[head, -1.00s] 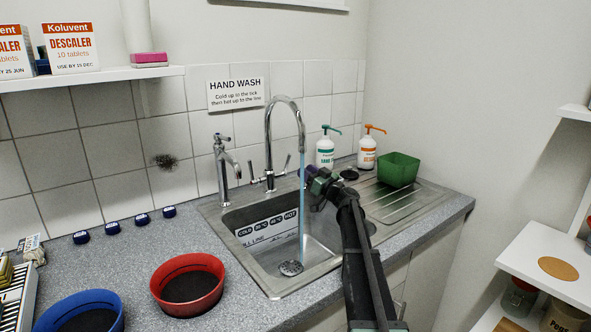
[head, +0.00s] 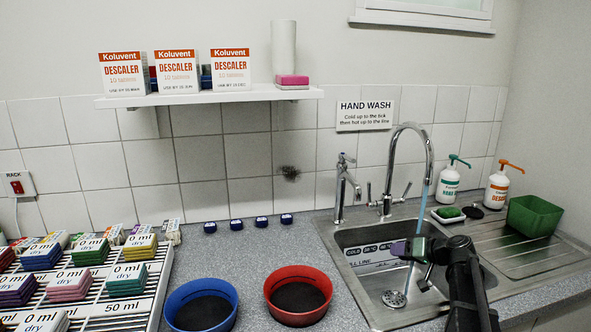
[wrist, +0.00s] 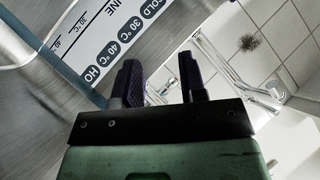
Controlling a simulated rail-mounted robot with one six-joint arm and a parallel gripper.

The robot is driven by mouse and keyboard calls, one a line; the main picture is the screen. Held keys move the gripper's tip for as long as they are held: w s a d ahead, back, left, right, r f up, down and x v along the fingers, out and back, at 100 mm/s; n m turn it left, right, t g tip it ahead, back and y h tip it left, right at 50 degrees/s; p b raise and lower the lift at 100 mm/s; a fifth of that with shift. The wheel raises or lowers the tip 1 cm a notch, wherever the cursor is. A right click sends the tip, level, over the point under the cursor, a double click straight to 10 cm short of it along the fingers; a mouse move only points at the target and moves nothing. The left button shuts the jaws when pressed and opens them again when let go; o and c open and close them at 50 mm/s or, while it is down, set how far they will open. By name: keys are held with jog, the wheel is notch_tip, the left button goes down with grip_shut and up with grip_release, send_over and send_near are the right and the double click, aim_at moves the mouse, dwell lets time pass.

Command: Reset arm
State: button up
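My gripper (head: 398,248) is over the sink (head: 345,250), close to the water stream from the tall tap (head: 428,150). In the wrist view its two dark fingers (wrist: 162,85) stand apart with nothing between them. My arm reaches in from the lower right of the head view and hides part of the basin. The water (head: 421,210) runs down towards the drain (head: 394,298). The temperature label (wrist: 115,40) inside the basin shows in the wrist view.
A blue bowl (head: 170,309) and a red bowl (head: 269,290) stand left of the sink. A green tub (head: 533,215) and two pump bottles (head: 448,184) (head: 496,190) are at the right. A rack (head: 150,290) of coloured sponges is far left. A shelf (head: 255,94) holds descaler boxes.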

jog(key=s+a+r+m+g+h+p, duration=0.1)
jog(key=s+a+r+g+h+p, duration=0.15)
jog(key=s+a+r+p, duration=0.4)
jog(key=s+a+r+m+g+h+p, duration=0.15)
jog(key=s+g+p, duration=0.25)
jog(key=s, duration=0.6)
jog(key=s+a+r+n+g+h+p, duration=0.1)
jog(key=s+a+r+h+p, duration=0.4)
jog(key=s+r+p, duration=0.7)
jog(key=a+g+p, duration=0.1)
jog(key=a+p, duration=0.1)
jog(key=p, duration=0.1)
jog(key=shift+a+r+n, duration=0.2)
jog(key=shift+a+n, duration=0.1)
jog(key=shift+n, duration=0.05)
jog(key=shift+w+f, duration=0.1)
jog(key=shift+f, duration=0.2)
jog(key=shift+c, duration=0.2)
